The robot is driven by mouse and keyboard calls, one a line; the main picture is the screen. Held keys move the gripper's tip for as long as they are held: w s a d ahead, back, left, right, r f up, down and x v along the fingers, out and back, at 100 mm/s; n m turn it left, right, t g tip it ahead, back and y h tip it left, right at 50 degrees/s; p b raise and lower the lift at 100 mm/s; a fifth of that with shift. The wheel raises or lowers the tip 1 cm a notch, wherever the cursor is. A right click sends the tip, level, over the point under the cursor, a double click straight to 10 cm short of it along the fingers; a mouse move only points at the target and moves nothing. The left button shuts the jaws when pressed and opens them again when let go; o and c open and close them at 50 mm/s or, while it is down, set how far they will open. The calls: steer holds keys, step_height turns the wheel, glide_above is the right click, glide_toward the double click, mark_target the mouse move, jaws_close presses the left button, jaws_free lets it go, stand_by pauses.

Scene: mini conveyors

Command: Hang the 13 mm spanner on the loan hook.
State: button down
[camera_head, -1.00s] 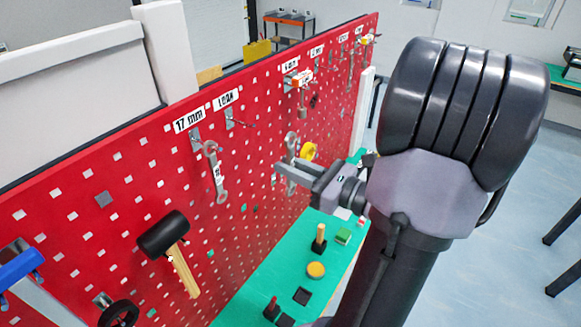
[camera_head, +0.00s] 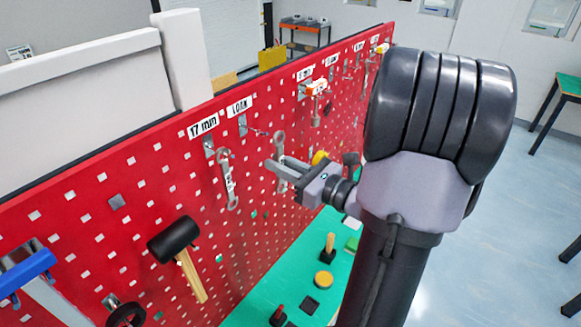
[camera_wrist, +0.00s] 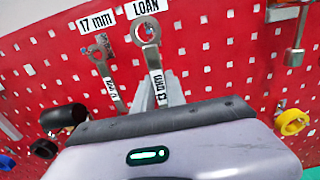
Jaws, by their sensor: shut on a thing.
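The 13 mm spanner (camera_wrist: 157,79) is upright in my gripper (camera_head: 276,168), its ring end up and its label facing the wrist camera. In the head view the spanner's ring (camera_head: 280,137) shows above the fingers. The loan hook (camera_head: 243,125) sticks out of the red board under the LOAN label (camera_head: 239,106). The ring appears just right of the hook's tip, apart from it in the picture; the depth between them is unclear. In the wrist view the ring is just below the LOAN label (camera_wrist: 142,8), and the hook is hard to make out.
The 17 mm spanner (camera_head: 228,180) hangs on the hook left of the loan hook. A black mallet (camera_head: 174,240) hangs lower left. Other labelled hooks with tools run to the right. A green bench top (camera_head: 283,273) with small items lies below.

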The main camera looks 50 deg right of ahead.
steer(key=w, duration=0.6)
steer(key=shift+w+a, duration=0.2)
steer(key=shift+a, duration=0.05)
steer(key=shift+f, duration=0.5)
steer(key=c, duration=1.3)
jaws_free()
